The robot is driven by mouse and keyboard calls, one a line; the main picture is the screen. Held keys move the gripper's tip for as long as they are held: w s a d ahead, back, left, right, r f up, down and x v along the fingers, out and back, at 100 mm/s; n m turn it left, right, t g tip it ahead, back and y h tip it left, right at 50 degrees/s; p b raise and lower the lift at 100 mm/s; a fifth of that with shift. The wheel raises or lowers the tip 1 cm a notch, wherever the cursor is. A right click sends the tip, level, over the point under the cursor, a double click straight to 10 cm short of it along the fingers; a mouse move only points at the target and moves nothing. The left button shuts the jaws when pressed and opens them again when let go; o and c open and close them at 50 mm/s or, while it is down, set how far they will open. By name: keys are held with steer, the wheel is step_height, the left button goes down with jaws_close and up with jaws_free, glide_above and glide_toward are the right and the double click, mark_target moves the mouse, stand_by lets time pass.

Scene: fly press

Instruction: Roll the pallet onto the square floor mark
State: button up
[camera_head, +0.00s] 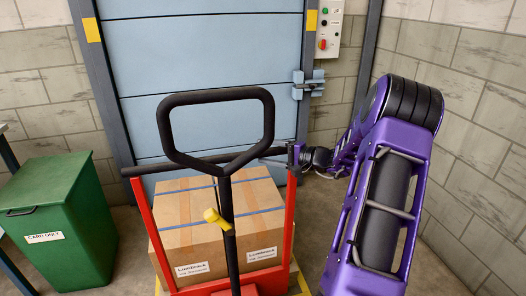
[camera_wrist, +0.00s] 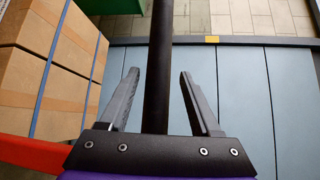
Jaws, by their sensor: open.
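Large brown cartons (camera_head: 215,222) with blue straps sit on a red-framed pallet truck (camera_head: 289,225). The truck has a black loop handle (camera_head: 221,96) and a black crossbar (camera_head: 262,155) between its red uprights. The pallet under the cartons is hidden. A yellowish strip (camera_head: 300,281) shows at the load's lower right; I cannot tell whether it is pallet edge or floor mark. My gripper (camera_head: 298,156) is at the crossbar's right end. In the wrist view my gripper (camera_wrist: 160,73) is open, with the black bar (camera_wrist: 160,50) between its fingers and gaps on both sides.
A green bin (camera_head: 62,222) with a label stands at the left. A blue-grey panelled door (camera_head: 205,55) closes the back, with a control box (camera_head: 328,30) and a latch (camera_head: 307,84) at its right. Bare floor (camera_head: 428,262) shows at the right, beside a block wall.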

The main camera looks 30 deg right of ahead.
steer(key=v, duration=1.6)
steer(key=shift+p, duration=0.4)
steer(key=shift+s+r, duration=0.1)
steer(key=shift+s, duration=0.05)
